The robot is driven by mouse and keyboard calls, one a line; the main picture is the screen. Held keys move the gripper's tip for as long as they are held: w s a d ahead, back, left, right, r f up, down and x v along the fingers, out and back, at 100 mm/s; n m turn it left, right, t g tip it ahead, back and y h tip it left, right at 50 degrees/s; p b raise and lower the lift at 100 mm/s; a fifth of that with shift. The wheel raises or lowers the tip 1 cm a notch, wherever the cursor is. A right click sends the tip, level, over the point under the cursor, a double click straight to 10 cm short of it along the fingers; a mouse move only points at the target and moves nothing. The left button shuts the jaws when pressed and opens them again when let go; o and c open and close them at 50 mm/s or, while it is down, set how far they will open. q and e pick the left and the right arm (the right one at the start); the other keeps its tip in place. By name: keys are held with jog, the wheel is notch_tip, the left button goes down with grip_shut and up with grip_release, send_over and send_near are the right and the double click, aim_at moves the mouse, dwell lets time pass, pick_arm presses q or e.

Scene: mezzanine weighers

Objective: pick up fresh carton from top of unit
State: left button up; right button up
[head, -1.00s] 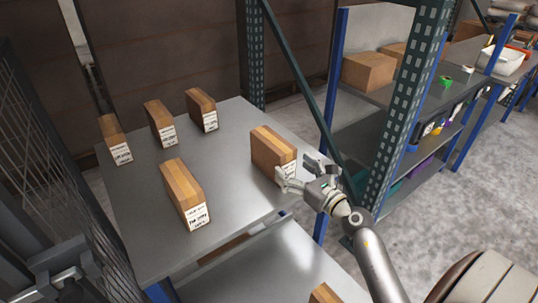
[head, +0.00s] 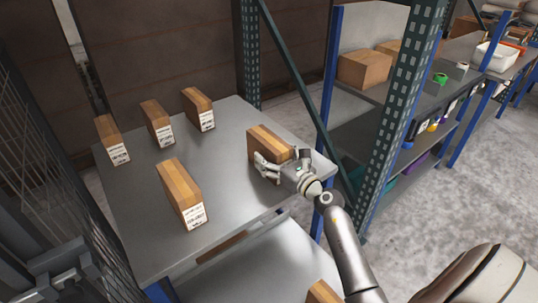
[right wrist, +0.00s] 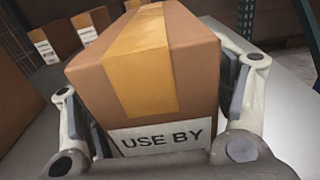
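Several brown cartons with tan tape and white labels stand on the grey top deck (head: 235,205) of the unit. One carton (head: 267,143) stands near the deck's right edge. My right gripper (head: 274,163) is at this carton's near end, with a finger on each side of it. In the right wrist view the carton (right wrist: 150,65) fills the space between the open fingers, its white label reading "USE BY". The fingers are close to its sides; firm contact is not clear. Other cartons stand at the near middle (head: 180,190), and at the back (head: 112,140), (head: 157,122), (head: 198,108). My left gripper is not in view.
A green upright (head: 398,110) and a diagonal brace (head: 300,85) stand right of the deck. A lower shelf (head: 265,262) holds another carton (head: 323,292). Wire mesh (head: 40,170) runs along the left. Shelving with boxes (head: 365,68) stands at the right.

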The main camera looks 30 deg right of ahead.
jog(key=c, duration=1.2)
jog(key=shift+r, duration=0.1)
